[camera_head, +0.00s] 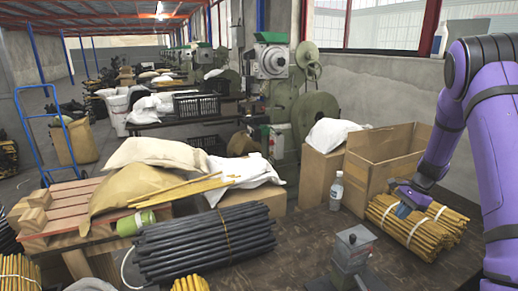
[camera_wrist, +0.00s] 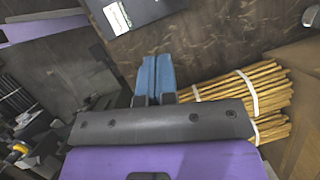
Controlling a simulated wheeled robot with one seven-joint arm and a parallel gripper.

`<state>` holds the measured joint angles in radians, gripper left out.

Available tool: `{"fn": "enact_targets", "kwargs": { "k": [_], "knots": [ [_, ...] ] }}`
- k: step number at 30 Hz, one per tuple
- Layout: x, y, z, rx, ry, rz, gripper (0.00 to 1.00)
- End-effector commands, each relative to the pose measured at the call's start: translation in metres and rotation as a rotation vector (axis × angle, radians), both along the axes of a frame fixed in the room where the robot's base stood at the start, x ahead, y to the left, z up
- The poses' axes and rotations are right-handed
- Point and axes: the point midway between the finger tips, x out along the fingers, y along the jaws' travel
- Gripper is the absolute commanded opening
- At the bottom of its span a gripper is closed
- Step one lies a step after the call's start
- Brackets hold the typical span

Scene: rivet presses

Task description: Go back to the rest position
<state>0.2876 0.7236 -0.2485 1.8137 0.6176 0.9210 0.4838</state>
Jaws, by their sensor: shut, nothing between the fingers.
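My gripper (camera_head: 404,208) is at the right of the head view, at the end of my purple arm. Its blue fingers (camera_wrist: 153,78) lie side by side in the wrist view, shut with nothing between them. In the head view it is over or beside the left part of a bundle of yellow sticks (camera_head: 425,228) on the dark table. The bundle also shows in the wrist view (camera_wrist: 235,90), right of the fingers, tied with white bands. I cannot tell whether the gripper touches the sticks.
An open cardboard box (camera_head: 375,160) stands behind the sticks, with a clear bottle (camera_head: 336,191) beside it. A grey metal fixture (camera_head: 351,255) stands at the table's front. Black rods (camera_head: 205,243) lie in a tied bundle to the left. Bare table (camera_head: 300,225) lies between.

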Motion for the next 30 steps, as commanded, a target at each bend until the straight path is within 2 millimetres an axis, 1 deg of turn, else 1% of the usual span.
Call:
{"fn": "enact_targets", "kwargs": {
  "k": [1, 6, 11, 15, 20, 24, 26, 30],
  "knots": [
    [-0.001, 0.008, 0.02, -0.007, -0.026, 0.031, 0.0],
    [-0.013, 0.038, 0.081, -0.032, -0.1, 0.16, 0.0],
    [-0.032, 0.067, 0.133, -0.062, -0.17, 0.283, 0.0],
    [-0.054, 0.09, 0.173, -0.094, -0.229, 0.392, 0.0],
    [-0.083, 0.116, 0.214, -0.135, -0.296, 0.518, 0.0],
    [-0.113, 0.137, 0.244, -0.178, -0.351, 0.628, 0.0],
    [-0.127, 0.145, 0.256, -0.196, -0.375, 0.675, 0.0],
    [-0.16, 0.163, 0.279, -0.247, -0.428, 0.785, 0.0]
  ]
}}
